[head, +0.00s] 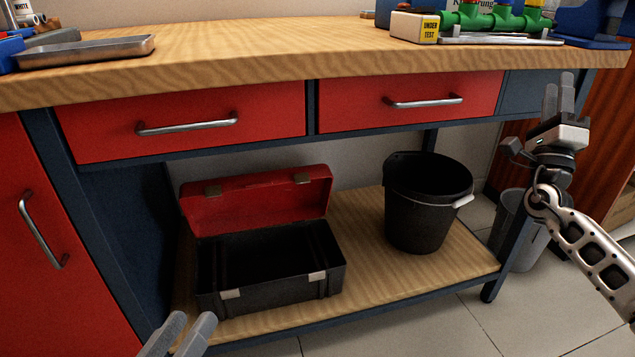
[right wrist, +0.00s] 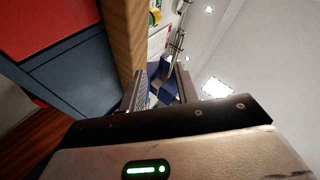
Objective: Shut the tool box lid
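The tool box (head: 270,262) sits on the lower shelf of the workbench in the head view. Its body is black with pale latches, and its red lid (head: 257,201) stands open, tilted up at the back. The inside looks dark and empty. My left gripper (head: 191,328) shows only its fingertips at the bottom edge, in front of and below the tool box, with a small gap between them. My right gripper (head: 559,94) is raised at the right, beside the bench end and far from the tool box. In the right wrist view its two fingers (right wrist: 162,92) stand apart with nothing held.
A black bucket (head: 428,205) stands on the wooden lower shelf (head: 365,285), right of the tool box. Two red drawers (head: 190,122) and the benchtop (head: 250,50) overhang the shelf. A grey bin (head: 520,235) stands on the floor behind the right bench leg.

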